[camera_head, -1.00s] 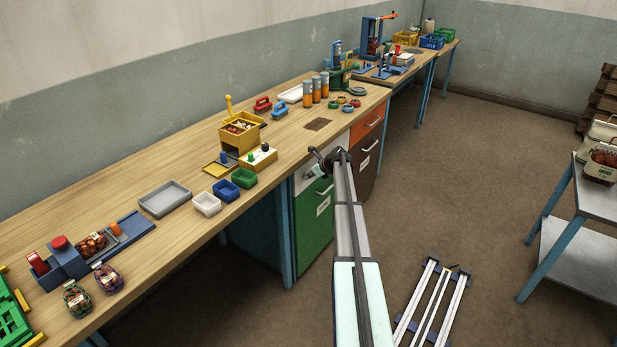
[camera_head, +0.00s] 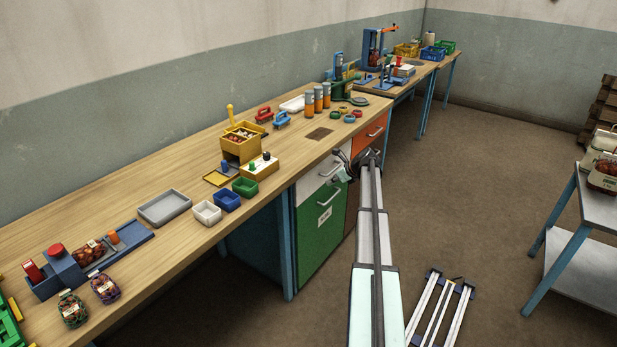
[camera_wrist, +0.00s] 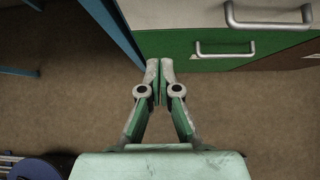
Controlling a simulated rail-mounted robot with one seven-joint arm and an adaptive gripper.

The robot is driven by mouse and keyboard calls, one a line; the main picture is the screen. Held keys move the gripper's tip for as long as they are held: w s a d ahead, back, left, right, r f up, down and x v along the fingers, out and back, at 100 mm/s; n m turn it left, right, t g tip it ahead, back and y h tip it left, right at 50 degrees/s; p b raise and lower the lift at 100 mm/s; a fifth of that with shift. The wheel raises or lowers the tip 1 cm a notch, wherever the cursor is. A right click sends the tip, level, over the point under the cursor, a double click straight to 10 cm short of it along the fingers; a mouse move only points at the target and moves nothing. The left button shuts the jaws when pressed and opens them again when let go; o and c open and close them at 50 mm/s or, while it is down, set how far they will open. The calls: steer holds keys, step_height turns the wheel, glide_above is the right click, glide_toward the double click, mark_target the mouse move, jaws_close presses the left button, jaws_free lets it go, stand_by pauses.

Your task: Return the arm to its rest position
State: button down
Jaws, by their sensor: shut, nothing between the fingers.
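My arm reaches forward from the bottom of the head view, beside the workbench (camera_head: 168,262). My gripper (camera_head: 340,163) is small there, in front of the bench drawers and partly hidden by my wrist. In the wrist view my gripper (camera_wrist: 160,68) is shut, with its fingertips together and nothing between them. Below and beyond the fingertips are the bare brown floor (camera_wrist: 80,115) and the green cabinet front (camera_wrist: 220,45) with a metal handle.
The green cabinet (camera_head: 320,225), the white drawer (camera_head: 318,178) and the orange drawer (camera_head: 371,133) stand close to my gripper. A side table (camera_head: 590,205) is at right.

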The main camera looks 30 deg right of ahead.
steer(key=shift+s+r, duration=0.15)
steer(key=s+a+f+n+g, duration=0.4)
steer(key=s+a+f+n, duration=0.7)
steer(key=s+a+f, duration=0.4)
steer(key=s+a+f+n+g, duration=0.4)
steer(key=s+a+f+n, duration=0.8)
steer(key=a, duration=0.6)
steer(key=s+a+f+n+g+h, duration=0.1)
steer(key=s+a+f+n+g, duration=0.1)
steer(key=s+a, duration=0.4)
steer(key=s+a+f+n+g+h, duration=0.1)
steer(key=s+a, duration=0.6)
steer(key=s, duration=0.9)
steer(key=s+a+f+n+g+h, duration=0.1)
steer(key=s+a+f+n+g, duration=0.3)
steer(key=s+a, duration=0.3)
steer(key=s+n, duration=0.1)
steer(key=s, duration=0.4)
steer(key=shift+a+f+n, duration=0.2)
steer(key=shift+n, duration=0.2)
